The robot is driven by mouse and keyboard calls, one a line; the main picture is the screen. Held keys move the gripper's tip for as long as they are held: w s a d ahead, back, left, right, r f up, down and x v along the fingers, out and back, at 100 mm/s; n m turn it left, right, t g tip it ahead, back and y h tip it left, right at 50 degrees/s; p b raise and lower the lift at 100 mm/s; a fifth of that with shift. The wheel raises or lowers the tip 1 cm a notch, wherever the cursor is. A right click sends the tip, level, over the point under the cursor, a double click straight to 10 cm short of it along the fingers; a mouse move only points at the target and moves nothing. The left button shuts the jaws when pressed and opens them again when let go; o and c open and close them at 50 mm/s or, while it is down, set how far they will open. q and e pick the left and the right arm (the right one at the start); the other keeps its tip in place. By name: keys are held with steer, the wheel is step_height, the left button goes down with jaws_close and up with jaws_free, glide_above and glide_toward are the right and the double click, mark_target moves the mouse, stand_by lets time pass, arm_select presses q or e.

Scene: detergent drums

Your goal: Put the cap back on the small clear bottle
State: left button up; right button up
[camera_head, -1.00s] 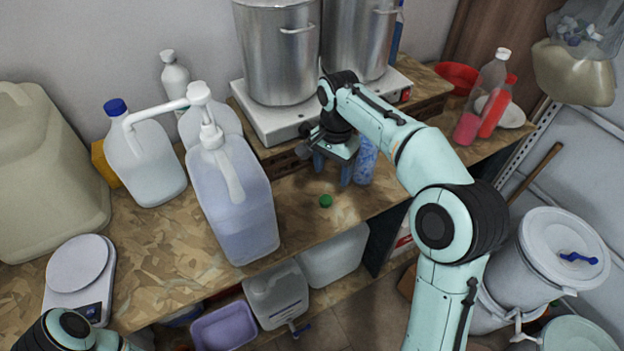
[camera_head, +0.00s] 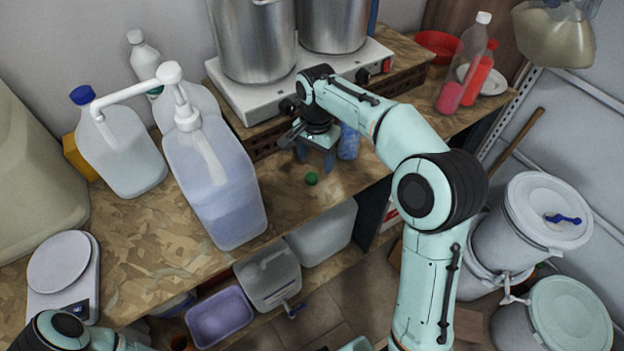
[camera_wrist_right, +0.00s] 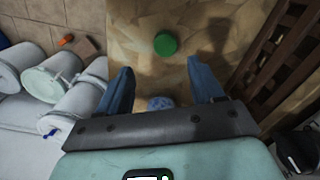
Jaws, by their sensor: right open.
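A small green cap (camera_head: 311,178) lies on the wooden worktop, in front of my right gripper (camera_head: 315,156). In the right wrist view the cap (camera_wrist_right: 165,44) lies beyond the fingertips, clear of them. My right gripper (camera_wrist_right: 160,70) is open with its blue fingers spread and nothing held. A small bottle with blue speckled contents (camera_head: 348,141) stands just right of the gripper, partly hidden by my arm. In the wrist view a speckled blue round part (camera_wrist_right: 160,103) shows near the palm between the fingers, partly covered. My left gripper is out of view.
A pump jug (camera_head: 215,185) and a blue-capped jug (camera_head: 125,160) stand left. A hotplate (camera_head: 235,100) with steel pots is behind the gripper. A scale (camera_head: 60,262) is at the front left. A pink-filled bottle (camera_head: 462,70) stands at the back right.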

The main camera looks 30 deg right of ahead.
mark_target(312, 176)
steer(key=shift+w+f, duration=0.15)
steer(key=shift+f, duration=0.45)
steer(key=shift+w+a+f, duration=0.1)
steer(key=shift+a+f, duration=0.15)
steer(key=shift+f, duration=1.05)
steer(key=shift+a+f, duration=0.2)
steer(key=shift+f, duration=1.1)
steer(key=c, duration=1.1)
